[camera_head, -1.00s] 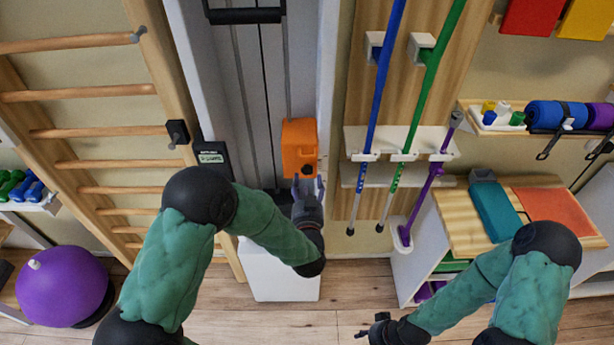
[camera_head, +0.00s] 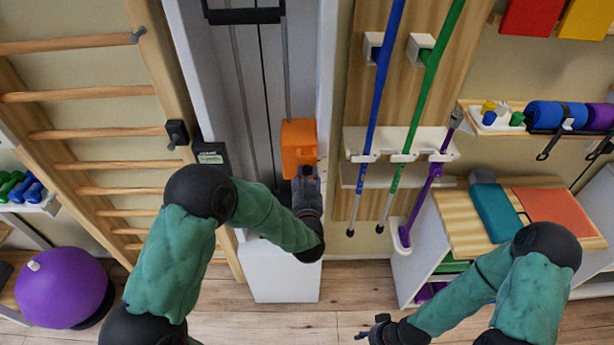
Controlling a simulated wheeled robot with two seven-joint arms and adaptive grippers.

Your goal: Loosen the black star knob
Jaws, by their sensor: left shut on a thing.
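An orange block (camera_head: 299,142) sits on the rail of the grey-white column in the middle of the camera_head view. The black star knob is at the block's lower front; my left gripper (camera_head: 307,178) now covers it, and its fingers are shut around it. My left arm comes in from the left, with the wrist just below the block. My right gripper (camera_head: 369,328) is low at the right, above the floor and away from the column; its fingers are small and dark, and I cannot tell how far apart they are.
A wooden ladder rack (camera_head: 90,93) stands left of the column. Blue, green and purple poles hang in a white rack (camera_head: 400,142) to the right. A wooden-topped cabinet (camera_head: 470,225) is near my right arm. A purple ball (camera_head: 62,287) lies on the floor at the left.

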